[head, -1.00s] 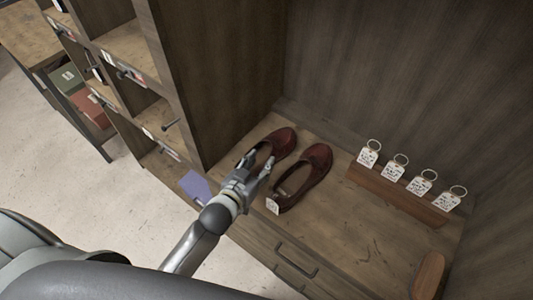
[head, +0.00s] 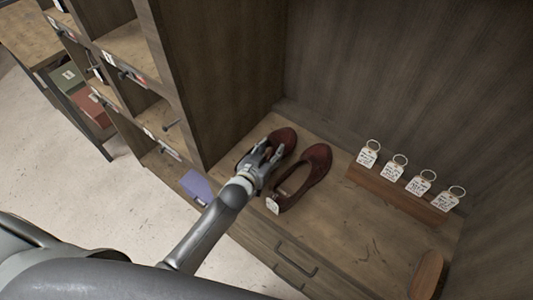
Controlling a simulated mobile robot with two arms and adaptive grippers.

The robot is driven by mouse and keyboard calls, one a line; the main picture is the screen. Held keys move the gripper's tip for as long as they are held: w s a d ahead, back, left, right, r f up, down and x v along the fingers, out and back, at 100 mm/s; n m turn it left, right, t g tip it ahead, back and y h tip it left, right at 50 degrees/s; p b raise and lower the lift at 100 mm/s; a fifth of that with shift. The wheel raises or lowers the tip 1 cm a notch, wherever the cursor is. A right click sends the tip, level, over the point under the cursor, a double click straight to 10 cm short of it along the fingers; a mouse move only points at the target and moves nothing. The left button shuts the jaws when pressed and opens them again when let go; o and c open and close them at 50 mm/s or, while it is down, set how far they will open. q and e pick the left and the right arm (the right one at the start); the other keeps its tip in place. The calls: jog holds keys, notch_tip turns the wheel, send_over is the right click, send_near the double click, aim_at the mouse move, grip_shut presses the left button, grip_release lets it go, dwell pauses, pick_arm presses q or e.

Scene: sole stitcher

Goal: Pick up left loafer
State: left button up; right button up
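Two dark red-brown loafers lie side by side on the wooden shelf. The left loafer (head: 284,138) is partly hidden behind my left gripper; its toe shows beyond the fingers. The right loafer (head: 312,172) lies beside it with a white tag (head: 272,205) at its heel. My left gripper (head: 268,151) is over the left loafer's opening, with its fingers apart. I cannot tell whether the fingers touch the shoe. My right gripper is not in view.
A wooden rack (head: 395,192) with several white tags on rings stands to the right of the loafers. A brown wooden block (head: 428,275) lies at the front right. A cabinet side wall rises close on the left. The shelf's front middle is clear.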

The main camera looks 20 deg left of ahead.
pick_arm(q)
grip_shut()
dwell(0.3)
jog(key=shift+r, duration=0.1)
